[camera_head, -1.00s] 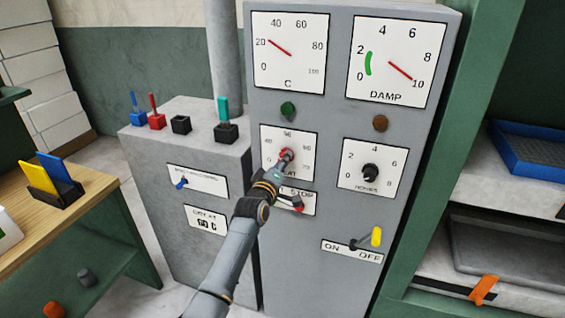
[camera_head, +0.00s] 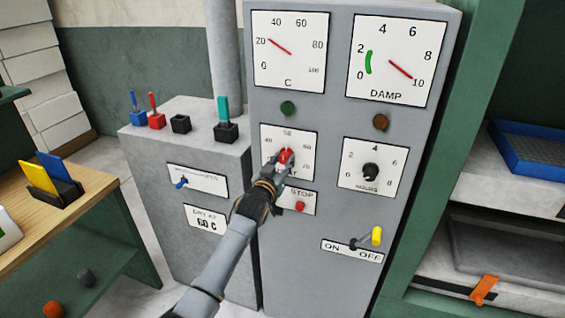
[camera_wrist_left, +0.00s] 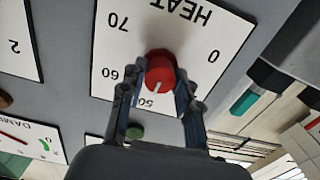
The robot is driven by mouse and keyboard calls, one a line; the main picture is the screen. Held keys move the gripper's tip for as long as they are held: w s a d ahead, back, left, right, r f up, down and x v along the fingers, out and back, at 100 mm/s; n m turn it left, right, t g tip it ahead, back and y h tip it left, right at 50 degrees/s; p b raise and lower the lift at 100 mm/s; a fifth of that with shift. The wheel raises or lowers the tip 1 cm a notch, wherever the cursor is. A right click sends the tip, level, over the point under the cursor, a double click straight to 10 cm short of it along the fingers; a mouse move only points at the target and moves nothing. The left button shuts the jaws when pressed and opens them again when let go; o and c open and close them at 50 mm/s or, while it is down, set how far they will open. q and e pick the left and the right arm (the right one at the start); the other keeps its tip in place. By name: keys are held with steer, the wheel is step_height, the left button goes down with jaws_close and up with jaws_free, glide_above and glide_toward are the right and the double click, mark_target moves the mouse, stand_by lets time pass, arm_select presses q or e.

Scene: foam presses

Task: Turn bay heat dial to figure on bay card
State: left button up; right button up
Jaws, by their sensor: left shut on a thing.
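The red heat dial (camera_head: 286,156) sits on a white plate (camera_head: 308,140) on the grey press front. In the left wrist view the dial (camera_wrist_left: 159,70) appears upside down, with its white pointer line towards the figure 50. The figure 60 is beside it, clear of the pointer. My left gripper (camera_head: 281,163) is shut on the dial, one finger on each side of it; the gripper also shows in the left wrist view (camera_wrist_left: 160,88). The fingers hide part of the scale. My right gripper is out of view.
A red STOP button (camera_head: 300,206) is just below the dial. The black hours dial (camera_head: 370,172) and the yellow-tipped ON/OFF lever (camera_head: 376,236) are to the right. A green lamp (camera_head: 288,108) is above. A grey cabinet (camera_head: 185,150) with coloured levers stands left.

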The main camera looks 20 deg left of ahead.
arm_select(q)
steer(key=m, duration=0.5)
steer(key=shift+f+m, duration=0.15)
steer(key=shift+m, duration=0.15)
steer(key=m, duration=0.5)
steer(key=shift+m+b, duration=0.3)
steer(key=shift+b, duration=0.1)
steer(key=o, duration=1.1)
steer(key=shift+o, duration=0.2)
steer(key=shift+s, duration=0.1)
steer(key=s, duration=1.1)
steer(key=shift+s+a, duration=0.25)
steer(key=shift+s, duration=0.15)
